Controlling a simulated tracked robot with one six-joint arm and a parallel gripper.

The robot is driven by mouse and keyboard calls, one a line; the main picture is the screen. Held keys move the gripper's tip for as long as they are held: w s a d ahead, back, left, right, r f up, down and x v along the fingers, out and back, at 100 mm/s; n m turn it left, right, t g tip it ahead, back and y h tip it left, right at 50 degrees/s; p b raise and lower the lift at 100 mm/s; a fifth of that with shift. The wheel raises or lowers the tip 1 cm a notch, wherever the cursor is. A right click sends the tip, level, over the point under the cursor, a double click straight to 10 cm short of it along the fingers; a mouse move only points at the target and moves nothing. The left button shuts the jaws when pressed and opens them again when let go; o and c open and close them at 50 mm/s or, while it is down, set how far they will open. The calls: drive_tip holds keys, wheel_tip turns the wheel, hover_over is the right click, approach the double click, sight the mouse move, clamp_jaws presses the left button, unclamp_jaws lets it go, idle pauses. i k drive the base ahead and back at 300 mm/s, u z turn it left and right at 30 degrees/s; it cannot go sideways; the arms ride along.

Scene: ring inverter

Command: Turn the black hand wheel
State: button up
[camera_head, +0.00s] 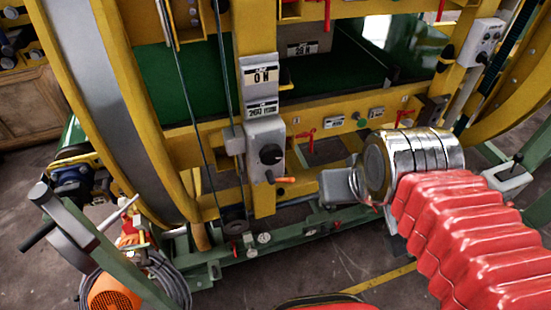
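A round black knob (270,154), the only black wheel-like part I can make out clearly, sits on the front of a grey box (262,135) on the yellow upright. An orange-tipped lever (284,180) sticks out just below it. My arm comes in from the right in a ribbed red sleeve and ends in a silver wrist.
Big yellow curved rings (118,95) rise at the left and right. A green base frame (250,248) runs low across the front. Cables hang left of the grey box. An orange motor (112,293) and a grey tilted lever stand at lower left. Open floor shows at bottom centre.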

sight(271, 154)
drive_tip(key=k, duration=1.7)
drive_tip(key=u, duration=0.9)
drive_tip(key=i, duration=1.05)
